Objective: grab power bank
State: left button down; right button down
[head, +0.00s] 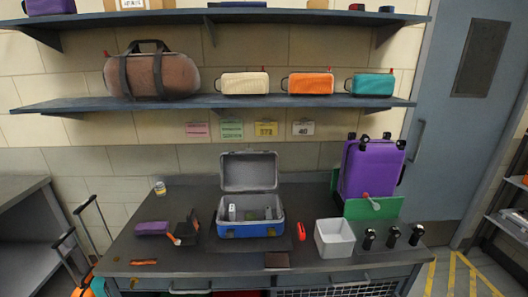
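No item is clearly recognisable as the power bank. Small candidates are a dark flat block (277,260) at the counter's front edge and a small red item (301,231) right of the blue case. The open blue case (249,231) stands mid-counter, its grey lid (249,171) raised. Inside it are a light grey upright item (232,212) and some small greenish and grey things, too small to identify. Neither of my grippers is in view.
On the grey counter (200,262) are a purple pouch (152,228), dark open box (187,228), yellow-labelled tin (160,187), white bin (334,238) and three black items (393,237). A purple suitcase (371,169) stands behind a green panel. Shelves hold bags above.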

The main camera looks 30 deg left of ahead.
aim_at(232, 209)
jog(key=u, duration=1.5)
